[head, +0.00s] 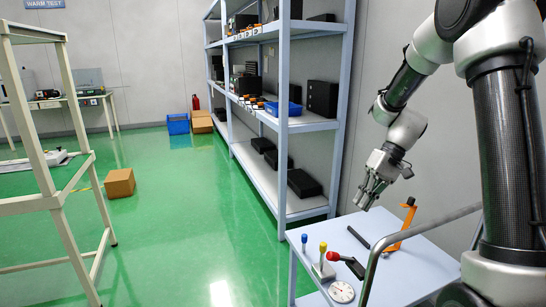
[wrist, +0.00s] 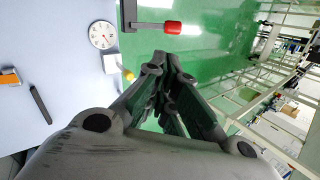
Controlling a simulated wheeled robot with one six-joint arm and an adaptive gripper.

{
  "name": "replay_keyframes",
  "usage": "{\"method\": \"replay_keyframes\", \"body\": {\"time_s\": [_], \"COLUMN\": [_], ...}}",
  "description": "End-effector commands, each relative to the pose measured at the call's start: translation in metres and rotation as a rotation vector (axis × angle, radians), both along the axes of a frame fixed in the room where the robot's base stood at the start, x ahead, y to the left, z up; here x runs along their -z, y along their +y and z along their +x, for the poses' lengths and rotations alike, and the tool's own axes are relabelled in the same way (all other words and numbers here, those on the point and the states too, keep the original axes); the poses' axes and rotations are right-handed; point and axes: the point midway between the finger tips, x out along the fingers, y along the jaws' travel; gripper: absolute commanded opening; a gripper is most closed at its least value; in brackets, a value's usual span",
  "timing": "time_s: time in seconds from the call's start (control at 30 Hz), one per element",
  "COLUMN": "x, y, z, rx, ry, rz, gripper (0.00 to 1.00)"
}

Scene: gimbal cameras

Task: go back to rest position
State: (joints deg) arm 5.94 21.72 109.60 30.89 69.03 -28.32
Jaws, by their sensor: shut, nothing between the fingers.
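My gripper (head: 366,200) is shut and empty. In the head view it hangs in the air above the far side of the small light-blue table (head: 423,262), on the end of my bent arm. It also shows in the wrist view (wrist: 166,62), with its fingers together and pointing away from the camera. The fingers are apart from everything on the table.
The table holds a dial gauge (head: 342,291), a red-tipped tool (head: 346,262), a yellow-topped piece (head: 323,258), a black bar (head: 358,237) and an orange tool (head: 401,229). A loaded shelf (head: 312,126) stands behind.

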Motion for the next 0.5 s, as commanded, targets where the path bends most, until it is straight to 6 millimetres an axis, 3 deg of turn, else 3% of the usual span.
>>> {"method": "replay_keyframes", "body": {"time_s": [0.03,0.23,0.5], "x": [0.0,-0.029,-0.079], "y": [-0.012,-0.041,-0.072], "z": [-0.02,-0.073,-0.15], "rx": [0.036,0.121,0.192], "ry": [0.031,0.005,-0.184], "rz": [-0.068,-0.259,-0.456], "gripper": [0.0,0.0,0.0]}}
